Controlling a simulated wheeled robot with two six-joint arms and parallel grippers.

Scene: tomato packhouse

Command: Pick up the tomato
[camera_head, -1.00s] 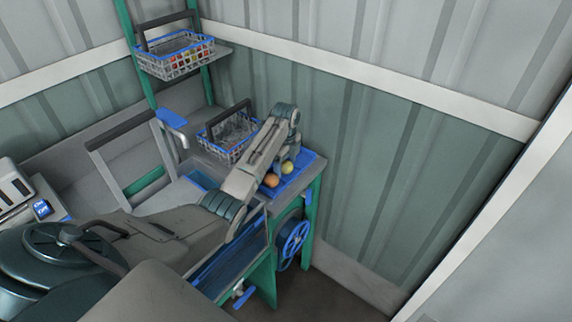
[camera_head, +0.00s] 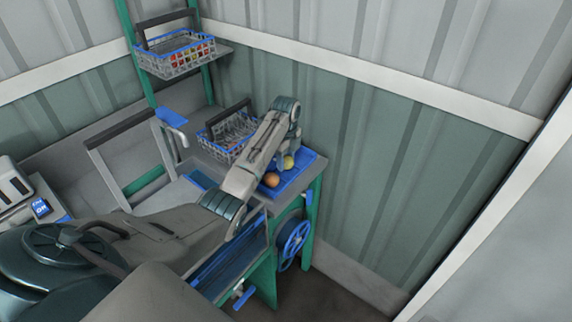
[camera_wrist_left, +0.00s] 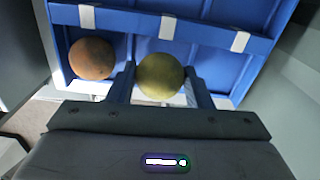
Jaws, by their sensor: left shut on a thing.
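A yellow-green tomato (camera_wrist_left: 161,76) sits between the two fingers of my left gripper (camera_wrist_left: 160,88) in the left wrist view, and the gripper is shut on it. In the head view the same tomato (camera_head: 289,162) shows just beside the gripper (camera_head: 284,158), over the blue tray (camera_head: 300,178). An orange-red tomato (camera_head: 271,179) lies in the tray to its left; it also shows in the left wrist view (camera_wrist_left: 91,58), apart from the fingers. I cannot tell whether the held tomato still touches the tray. My right gripper is not in view.
A wire basket with a blue rim (camera_head: 228,138) stands on the bench behind the arm. Another basket (camera_head: 176,55) with red and orange produce sits on a higher shelf. A blue handwheel (camera_head: 293,244) is below the tray. The corrugated wall (camera_head: 400,170) is close on the right.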

